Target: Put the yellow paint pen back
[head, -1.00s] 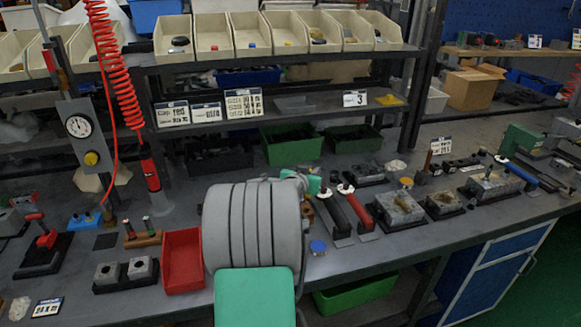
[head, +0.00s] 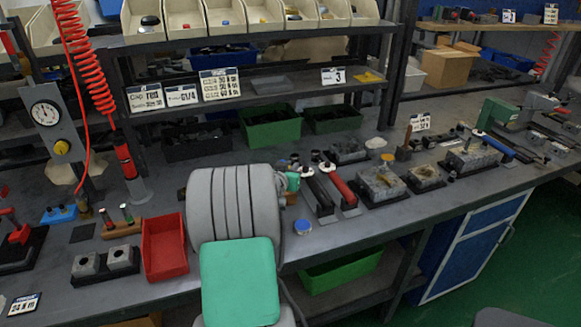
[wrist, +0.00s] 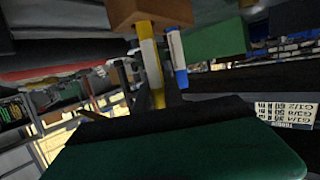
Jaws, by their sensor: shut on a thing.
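In the wrist view the yellow paint pen (wrist: 150,56), with a pale band, stands between my dark gripper fingers (wrist: 157,88). My gripper is shut on it. One end of the pen meets a brown block (wrist: 150,12); I cannot tell whether it sits in a hole or only overlaps it. A blue and white pen (wrist: 177,56) is beside it at the same block. The wrist picture is upside down. In the head view my grey arm hides my gripper and the yellow pen; a bit of brown (head: 291,198) shows just right of the arm.
A red tray (head: 165,248) lies left of my arm, and a brown holder with pens (head: 121,230) beyond it. Black and red-handled tools (head: 330,188) and a blue-topped round piece (head: 303,227) are to the right. A shelf with bins (head: 260,12) stands behind.

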